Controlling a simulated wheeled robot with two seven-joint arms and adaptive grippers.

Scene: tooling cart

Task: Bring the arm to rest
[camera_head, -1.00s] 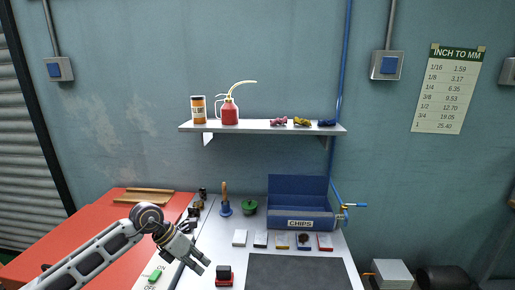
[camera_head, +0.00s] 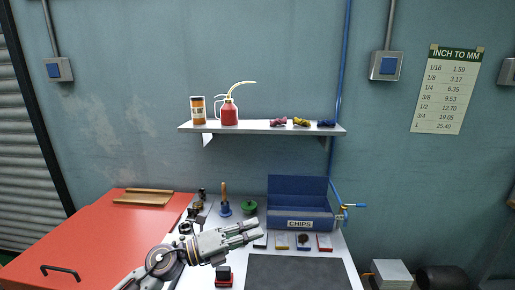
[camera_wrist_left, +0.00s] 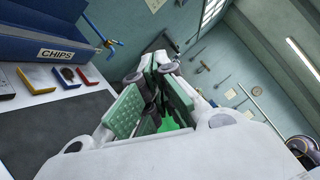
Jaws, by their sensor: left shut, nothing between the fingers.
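My left arm comes in from the lower left in the head view. Its gripper (camera_head: 254,230) points right, in front of the row of small coloured blocks at the bench's back. The fingers are shut with nothing between them. The gripper covers the left end of that row. In the left wrist view the gripper (camera_wrist_left: 158,80) fills the middle, its green-padded fingers pointing toward the far wall. My right arm and gripper are not in view.
A black-and-red stamp (camera_head: 223,277) lies below the gripper. The dark mat (camera_head: 300,272) is clear. A shelf (camera_head: 262,127) hangs above.

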